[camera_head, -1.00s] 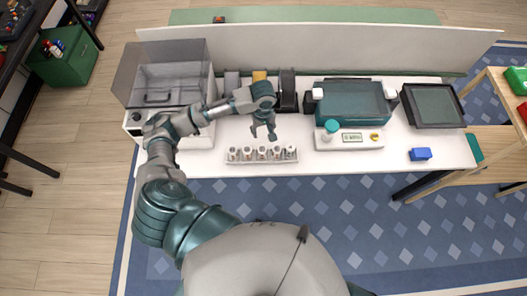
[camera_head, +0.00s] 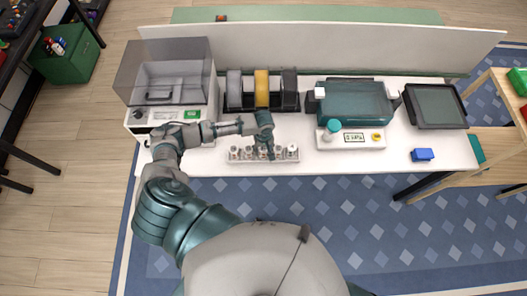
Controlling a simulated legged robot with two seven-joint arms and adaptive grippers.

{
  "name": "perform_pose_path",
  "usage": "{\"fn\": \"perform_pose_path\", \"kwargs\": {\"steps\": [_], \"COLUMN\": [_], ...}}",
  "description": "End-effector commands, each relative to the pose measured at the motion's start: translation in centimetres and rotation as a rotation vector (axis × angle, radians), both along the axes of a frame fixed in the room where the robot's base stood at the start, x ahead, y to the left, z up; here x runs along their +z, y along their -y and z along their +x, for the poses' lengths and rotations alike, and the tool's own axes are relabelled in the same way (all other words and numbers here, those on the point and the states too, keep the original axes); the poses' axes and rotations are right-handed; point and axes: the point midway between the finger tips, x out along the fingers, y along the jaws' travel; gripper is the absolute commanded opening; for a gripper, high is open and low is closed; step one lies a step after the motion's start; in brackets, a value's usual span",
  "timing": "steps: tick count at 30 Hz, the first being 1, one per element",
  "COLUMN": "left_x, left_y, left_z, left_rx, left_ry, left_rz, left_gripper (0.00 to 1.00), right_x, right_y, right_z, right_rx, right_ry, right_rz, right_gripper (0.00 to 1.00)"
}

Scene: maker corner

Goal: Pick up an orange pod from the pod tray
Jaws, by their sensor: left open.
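The pod tray (camera_head: 283,160) is a pale, narrow rack near the front edge of the white bench. It holds a row of small white and grey pods (camera_head: 248,153) with brownish tops. I cannot make out which pod is orange at this size. My left gripper (camera_head: 267,155) is open and points down at the middle of the row. Its fingers overlap the middle pods and hide part of them. I cannot tell whether it touches a pod. My right gripper is not in view.
A clear-lidded machine (camera_head: 168,85) stands at the left of the bench. Behind the gripper is a rack with grey, yellow and black spools (camera_head: 262,88). A teal machine (camera_head: 355,104), a scale-like device (camera_head: 352,138), a dark framed panel (camera_head: 435,105) and a blue block (camera_head: 422,155) are to the right.

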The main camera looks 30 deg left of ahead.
Motion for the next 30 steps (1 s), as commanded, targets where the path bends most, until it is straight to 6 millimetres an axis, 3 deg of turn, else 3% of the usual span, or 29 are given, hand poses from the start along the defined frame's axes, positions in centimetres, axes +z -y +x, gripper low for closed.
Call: {"fn": "perform_pose_path", "kwargs": {"steps": [9,11,15,25,30], "left_x": [-0.9,-0.9,-0.9,-0.7,0.6], "left_y": [0.0,0.0,0.0,0.0,0.0], "left_z": [0.0,0.0,0.0,0.0,0.0], "left_rx": [0.000,0.000,0.000,0.000,0.000], "left_ry": [0.000,0.000,0.000,0.001,0.003], "left_rz": [0.001,0.001,0.001,0.001,0.000], "left_gripper": [0.53,0.41,0.06,0.05,0.05], "right_x": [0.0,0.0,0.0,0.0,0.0], "right_y": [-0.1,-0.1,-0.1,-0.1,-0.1], "right_z": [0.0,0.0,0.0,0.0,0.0], "right_rx": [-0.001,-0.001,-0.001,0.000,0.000], "right_ry": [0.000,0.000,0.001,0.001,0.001], "right_rz": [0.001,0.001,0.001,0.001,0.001], "right_gripper": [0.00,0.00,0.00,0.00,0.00]}}
